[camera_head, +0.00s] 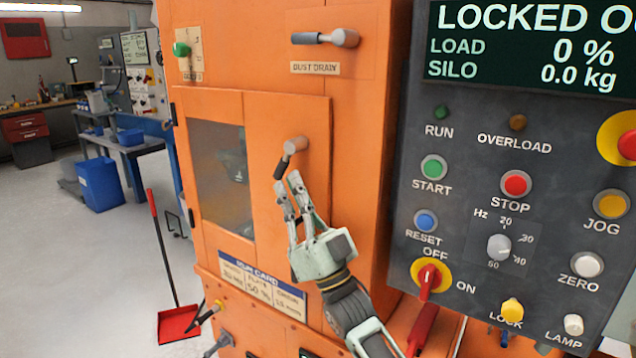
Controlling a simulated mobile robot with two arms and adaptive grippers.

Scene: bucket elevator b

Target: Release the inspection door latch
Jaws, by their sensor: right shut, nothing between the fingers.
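The orange inspection door (315,118) is closed on the front of the orange machine and has a dark window (218,165). Its latch (294,146) is a grey knob with a short black grip pointing down and slightly left, at the door's right side. My right gripper (287,185) reaches up from the lower right, its fingertips just below the latch grip. It is shut with nothing held; whether the tips touch the grip I cannot tell. My left gripper is not in view.
A control panel (470,225) with buttons, a dial and a display stands close on the right. A red dustpan (179,323) stands at the left, with open floor beyond.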

